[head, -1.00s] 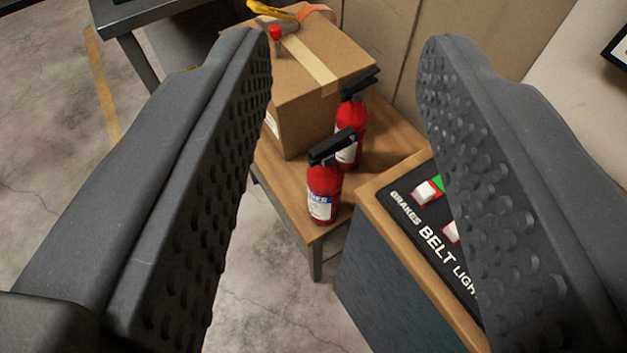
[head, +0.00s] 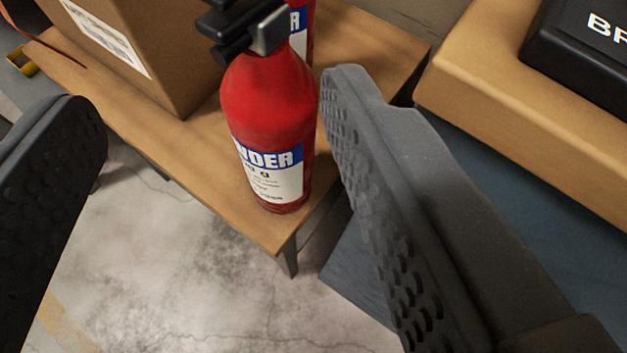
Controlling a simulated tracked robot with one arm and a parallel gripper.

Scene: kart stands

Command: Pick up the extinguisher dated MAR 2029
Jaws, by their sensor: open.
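A red fire extinguisher (head: 270,105) with a black handle stands upright near the front corner of a wooden table (head: 165,140). Its white label has a blue band reading "...WDER"; the smaller print is too blurred to read a date. A second red extinguisher (head: 299,30) stands right behind it, mostly hidden, with only part of its label showing. My gripper (head: 205,95) is open and empty, its two dark padded fingers wide apart. The front extinguisher shows between them, closer to the right finger. I cannot tell whether that finger touches it.
A cardboard box (head: 175,50) with a white label stands on the table left of the extinguishers. A wood-topped control stand (head: 510,110) with a black panel rises close on the right. Bare concrete floor (head: 210,270) lies in front of the table.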

